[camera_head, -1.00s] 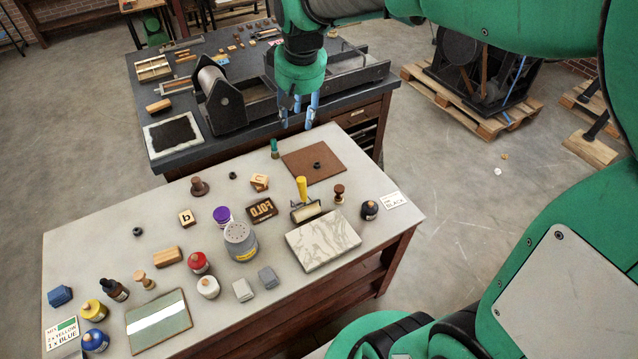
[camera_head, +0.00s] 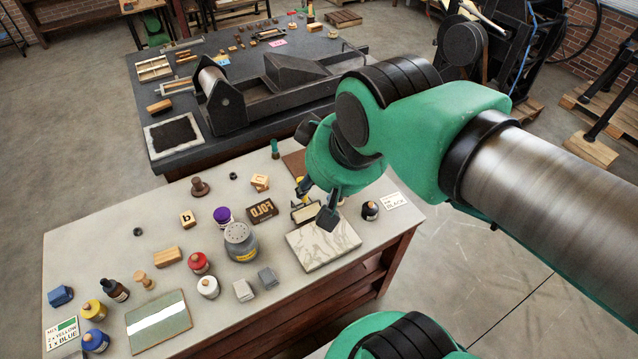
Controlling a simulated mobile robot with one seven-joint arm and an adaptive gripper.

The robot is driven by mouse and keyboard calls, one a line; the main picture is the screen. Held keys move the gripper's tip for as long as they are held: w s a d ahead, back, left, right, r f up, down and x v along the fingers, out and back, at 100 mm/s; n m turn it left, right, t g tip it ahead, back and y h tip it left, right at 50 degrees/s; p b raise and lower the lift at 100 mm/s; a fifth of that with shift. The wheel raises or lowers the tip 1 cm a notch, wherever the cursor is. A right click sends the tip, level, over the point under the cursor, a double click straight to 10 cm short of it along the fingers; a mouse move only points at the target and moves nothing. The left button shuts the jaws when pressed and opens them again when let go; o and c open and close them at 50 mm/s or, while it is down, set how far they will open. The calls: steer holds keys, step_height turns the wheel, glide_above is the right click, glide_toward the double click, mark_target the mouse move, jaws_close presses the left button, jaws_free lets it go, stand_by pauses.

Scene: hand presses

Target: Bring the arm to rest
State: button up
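My green arm reaches in from the right, bent, with its wrist above the right end of the pale table (camera_head: 120,235). My gripper (camera_head: 318,204) hangs below the wrist, above the marble slab (camera_head: 325,243) and close to the yellow-handled roller (camera_head: 303,211) in the picture. Two dark finger parts show, seen at a steep angle. I cannot tell how far apart the fingertips are. I see nothing held in it. The wrist hides most of the brown board (camera_head: 292,161).
Jars, stamps and blocks crowd the pale table, including a grey canister (camera_head: 240,242) and a purple-lidded jar (camera_head: 222,216). A dark bench with a roller press (camera_head: 215,95) stands behind. Open floor lies right of the table.

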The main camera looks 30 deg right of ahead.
steer(key=shift+s+a+f, duration=0.1)
steer(key=shift+s+f, duration=0.05)
steer(key=shift+s, duration=0.3)
steer(key=shift+f, duration=0.2)
